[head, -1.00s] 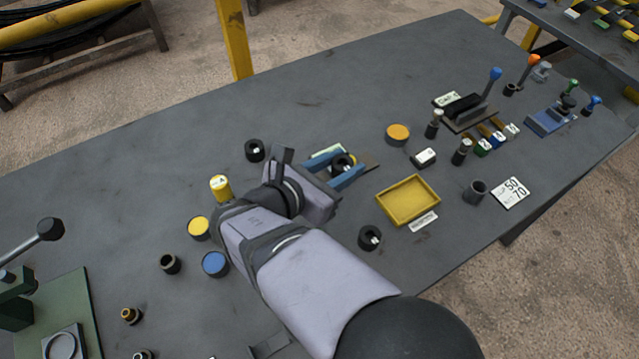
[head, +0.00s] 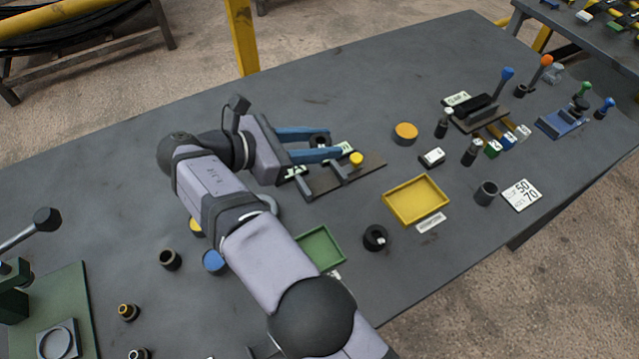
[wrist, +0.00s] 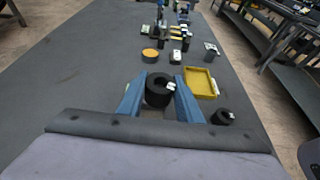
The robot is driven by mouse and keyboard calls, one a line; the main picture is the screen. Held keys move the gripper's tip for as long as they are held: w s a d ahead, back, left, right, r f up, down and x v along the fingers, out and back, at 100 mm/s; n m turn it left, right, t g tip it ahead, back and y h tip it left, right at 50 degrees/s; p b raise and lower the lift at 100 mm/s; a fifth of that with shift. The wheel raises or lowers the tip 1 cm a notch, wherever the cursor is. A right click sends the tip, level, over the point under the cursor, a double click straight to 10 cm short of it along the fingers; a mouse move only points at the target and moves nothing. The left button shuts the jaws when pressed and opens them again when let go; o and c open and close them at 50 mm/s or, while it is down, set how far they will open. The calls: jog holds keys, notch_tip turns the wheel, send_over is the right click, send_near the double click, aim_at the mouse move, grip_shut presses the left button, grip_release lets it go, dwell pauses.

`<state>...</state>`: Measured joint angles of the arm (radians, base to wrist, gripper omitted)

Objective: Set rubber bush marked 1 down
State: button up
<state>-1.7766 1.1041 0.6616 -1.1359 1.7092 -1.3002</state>
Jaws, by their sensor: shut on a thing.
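My gripper (head: 336,142) is shut on a black rubber bush (head: 320,139) with a white tag; I cannot read its number. In the wrist view the bush (wrist: 158,88) sits between the two blue fingers. The gripper is over the far side of a dark rack board (head: 352,178) that carries a yellow-capped part (head: 356,158). I cannot tell how high the bush is above the table. Another black bush (head: 375,238) with a white tag stands on the table at the near side, left of the yellow tray.
A yellow tray (head: 388,207) and a green tray (head: 338,235) lie near the front edge. An orange-topped disc (head: 405,132) stands to the right, with a clamp station (head: 490,118) beyond. The far left of the table (head: 120,170) is bare.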

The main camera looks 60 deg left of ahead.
jog(key=shift+s+f, duration=0.1)
jog(key=shift+f, duration=0.05)
jog(key=shift+f, duration=5)
jog(key=shift+d+f, duration=0.1)
jog(key=shift+f, duration=0.2)
